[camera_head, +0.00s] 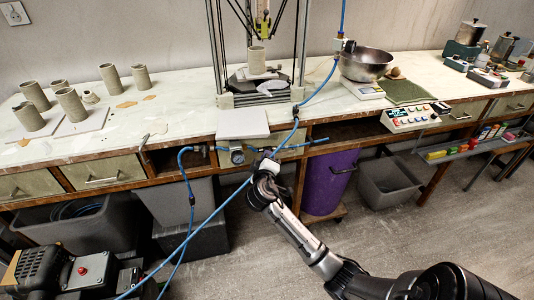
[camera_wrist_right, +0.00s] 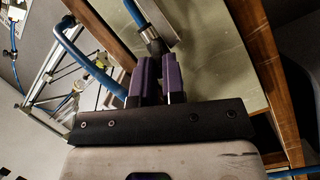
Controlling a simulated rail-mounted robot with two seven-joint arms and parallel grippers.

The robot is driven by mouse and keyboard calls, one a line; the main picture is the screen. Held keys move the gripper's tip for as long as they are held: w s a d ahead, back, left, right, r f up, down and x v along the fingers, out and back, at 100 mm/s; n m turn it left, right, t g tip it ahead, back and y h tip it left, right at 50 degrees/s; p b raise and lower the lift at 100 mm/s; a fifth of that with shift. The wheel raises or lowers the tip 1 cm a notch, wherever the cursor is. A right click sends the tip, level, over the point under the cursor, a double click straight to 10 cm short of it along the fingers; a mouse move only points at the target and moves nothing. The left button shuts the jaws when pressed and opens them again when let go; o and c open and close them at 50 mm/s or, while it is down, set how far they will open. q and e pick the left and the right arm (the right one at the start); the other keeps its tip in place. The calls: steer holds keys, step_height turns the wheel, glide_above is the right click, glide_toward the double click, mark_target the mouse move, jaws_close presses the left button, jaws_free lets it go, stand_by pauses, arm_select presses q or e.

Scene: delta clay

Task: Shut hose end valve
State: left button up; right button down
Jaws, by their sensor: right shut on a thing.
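My right gripper (camera_head: 265,172) reaches up to the front of the bench, beside the blue hose (camera_head: 235,195). In the right wrist view its two purple fingers (camera_wrist_right: 156,80) are close together. A grey metal fitting (camera_wrist_right: 153,44) on a blue hose shows just beyond the fingertips and partly between them. I take it to be the hose end valve; in the head view it is small and dark beside the gripper (camera_head: 268,160). A flat grey bar (camera_wrist_right: 158,18) lies beside the fitting; I cannot tell whether it is the valve's lever. My left gripper is not in view.
A purple bin (camera_head: 329,182) stands close behind and right of the gripper. Blue hose crosses the front of the bench. A printer frame (camera_head: 216,50) stands above.

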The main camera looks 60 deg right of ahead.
steer(key=shift+s+d+r+m+t+y+p, duration=0.15)
steer(key=shift+m+t+y+p, duration=0.8)
steer(key=shift+p, duration=1.75)
steer(key=shift+s+d+r+m+t+y+p, duration=0.15)
steer(key=shift+m+t+y+p, duration=0.25)
steer(key=shift+m+y+p, duration=1.3)
steer(key=shift+s+d+r+m+t+y+p, duration=0.1)
steer(key=shift+s+d+m+t+y+p, duration=0.4)
steer(key=shift+m+p, duration=2.25)
steer(key=shift+w+a+n+p, duration=0.3)
steer(key=shift+a+n+p, duration=0.05)
steer(key=shift+n+p, duration=0.65)
steer(key=c, duration=1.2)
jaws_free()
steer(key=shift+s+a, duration=0.1)
